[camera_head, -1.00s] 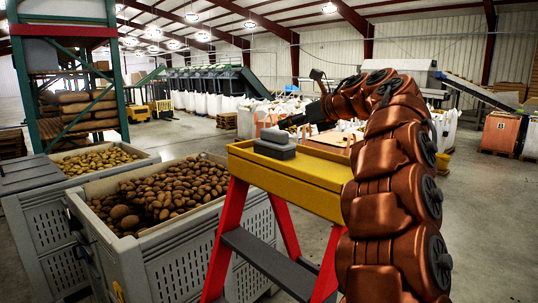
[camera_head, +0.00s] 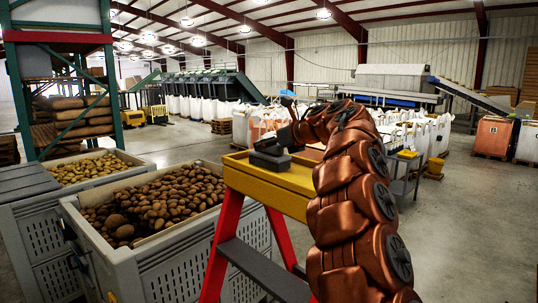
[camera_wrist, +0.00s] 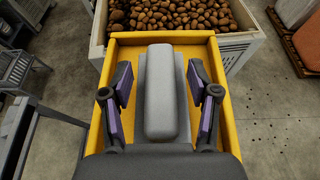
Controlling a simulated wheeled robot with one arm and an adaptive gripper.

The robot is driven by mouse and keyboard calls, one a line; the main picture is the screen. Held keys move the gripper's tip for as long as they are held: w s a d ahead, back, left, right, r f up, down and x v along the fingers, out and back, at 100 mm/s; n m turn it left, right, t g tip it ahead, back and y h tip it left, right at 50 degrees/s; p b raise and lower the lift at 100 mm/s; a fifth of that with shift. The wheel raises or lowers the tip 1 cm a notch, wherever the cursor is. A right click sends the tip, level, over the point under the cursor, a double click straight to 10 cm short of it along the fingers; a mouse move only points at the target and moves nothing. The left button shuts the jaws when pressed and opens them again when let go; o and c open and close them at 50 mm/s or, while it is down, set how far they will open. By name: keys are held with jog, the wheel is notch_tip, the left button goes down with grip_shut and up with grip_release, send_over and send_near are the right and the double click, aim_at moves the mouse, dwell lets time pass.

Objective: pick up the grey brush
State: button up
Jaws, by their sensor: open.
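The grey brush (camera_wrist: 166,85) lies on the yellow top of a stepladder (camera_wrist: 200,38). My gripper (camera_wrist: 160,82) is open, with one dark, purple-padded finger on each side of the brush and a gap on both sides. In the head view, my gripper (camera_head: 276,143) is right over the brush (camera_head: 266,161) and partly covers it. The ladder (camera_head: 272,192) has red legs and dark steps.
A grey crate of potatoes (camera_head: 190,243) stands close to the ladder's left. Another potato crate (camera_head: 135,160) is behind it. A grey metal cart (camera_head: 404,183) stands right of my arm. Open concrete floor (camera_head: 460,225) lies at the right.

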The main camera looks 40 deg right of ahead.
jog(key=shift+c, duration=0.3)
grip_shut()
jog(key=shift+r, duration=0.15)
dwell(0.3)
